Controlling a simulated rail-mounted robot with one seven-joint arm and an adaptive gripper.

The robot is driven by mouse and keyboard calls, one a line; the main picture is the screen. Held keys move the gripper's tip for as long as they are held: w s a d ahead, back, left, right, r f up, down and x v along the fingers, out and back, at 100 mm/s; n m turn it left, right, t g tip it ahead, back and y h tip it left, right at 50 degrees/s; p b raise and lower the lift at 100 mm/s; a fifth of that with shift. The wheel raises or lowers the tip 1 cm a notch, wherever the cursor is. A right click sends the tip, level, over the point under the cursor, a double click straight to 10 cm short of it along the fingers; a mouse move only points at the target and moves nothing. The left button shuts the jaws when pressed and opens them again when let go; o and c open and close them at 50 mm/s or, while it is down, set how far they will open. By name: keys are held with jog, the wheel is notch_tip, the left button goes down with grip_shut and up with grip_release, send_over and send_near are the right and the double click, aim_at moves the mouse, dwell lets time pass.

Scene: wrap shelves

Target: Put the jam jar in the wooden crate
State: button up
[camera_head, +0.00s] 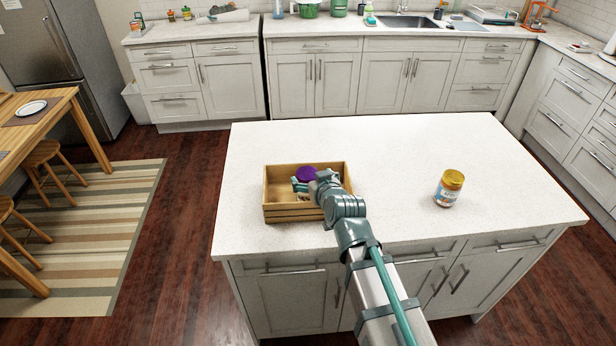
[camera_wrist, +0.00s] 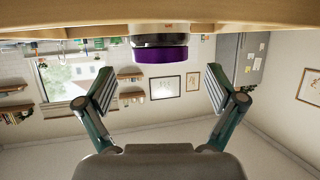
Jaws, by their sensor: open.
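A jar with a purple lid (camera_head: 307,174) stands inside the wooden crate (camera_head: 290,213), near its back wall. In the wrist view, which looks upside down, the purple lid (camera_wrist: 160,54) and part of the dark jar body show near the wood (camera_wrist: 60,18). My gripper (camera_head: 302,187) is over the crate, close to this jar. In the wrist view my gripper (camera_wrist: 160,82) has its fingers spread wide with nothing between them; the lid is ahead, centred and apart from both. The jar's label cannot be read.
The counter between and behind is clear. Kitchen cabinets stand beyond the island.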

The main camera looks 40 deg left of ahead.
jog(key=b+v, duration=0.1)
jog(key=v, duration=0.6)
jog(key=shift+s+d, duration=0.1)
jog(key=shift+d, duration=0.05)
